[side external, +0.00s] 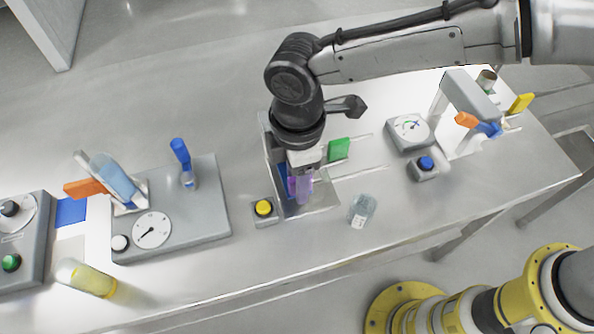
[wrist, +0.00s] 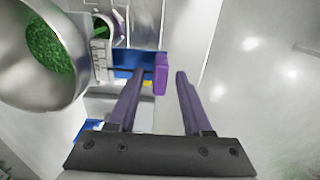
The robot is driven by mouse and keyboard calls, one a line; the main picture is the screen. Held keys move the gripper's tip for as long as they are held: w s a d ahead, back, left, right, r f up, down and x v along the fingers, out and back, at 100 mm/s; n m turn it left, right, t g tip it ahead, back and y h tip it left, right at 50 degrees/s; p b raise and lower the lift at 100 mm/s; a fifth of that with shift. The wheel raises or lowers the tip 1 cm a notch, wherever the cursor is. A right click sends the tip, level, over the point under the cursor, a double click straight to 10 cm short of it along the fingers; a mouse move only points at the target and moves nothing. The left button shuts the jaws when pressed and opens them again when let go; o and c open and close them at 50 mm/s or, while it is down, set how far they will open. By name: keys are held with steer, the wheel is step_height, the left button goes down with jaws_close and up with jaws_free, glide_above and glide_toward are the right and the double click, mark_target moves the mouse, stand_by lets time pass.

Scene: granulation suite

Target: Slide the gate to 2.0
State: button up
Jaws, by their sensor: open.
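In the wrist view, a purple block (wrist: 161,75), which looks like the gate's handle, stands by a blue strip (wrist: 139,62). My gripper (wrist: 160,73) is open, and the block appears between its two fingertips. I cannot tell whether the block is inside the jaws or just beyond them. A small white plate with marks (wrist: 101,60) is left of the block; its values are too small to read. In the side view, my gripper (side external: 303,190) points down over the middle station (side external: 315,206), and the arm hides much of it.
In the wrist view, a metal bowl of green granules (wrist: 45,45) is at upper left. In the side view, a yellow button (side external: 264,208), a green tab (side external: 339,149) and a clear labelled jar (side external: 362,210) surround the station. A dial panel (side external: 152,230) stands left.

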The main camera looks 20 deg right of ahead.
step_height(320, 180, up, 14)
stand_by(0.6)
steer(key=shift+f, duration=0.1)
